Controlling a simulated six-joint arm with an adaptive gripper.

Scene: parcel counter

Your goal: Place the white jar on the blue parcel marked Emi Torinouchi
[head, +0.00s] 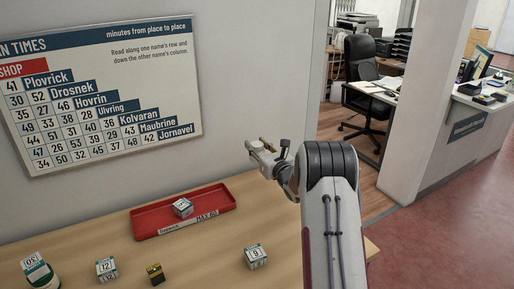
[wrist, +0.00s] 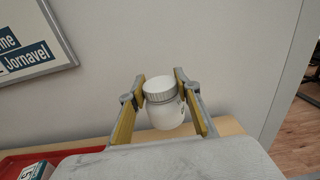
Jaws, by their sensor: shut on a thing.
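The white jar (wrist: 163,108) with a ribbed lid is upright between the yellow-padded fingers of my gripper (wrist: 160,100) in the wrist view. My gripper is shut on it, in the air above the counter. In the head view my gripper (head: 262,152) is above the counter's back right part; the jar cannot be made out clearly there.
A red tray (head: 150,228) marked MAX 60 holds a small labelled box (head: 182,207). A small black and yellow block (head: 155,273) stands at the front. The wall behind carries a times chart (head: 100,95). Bare wood (head: 215,245) lies between tray and front boxes.

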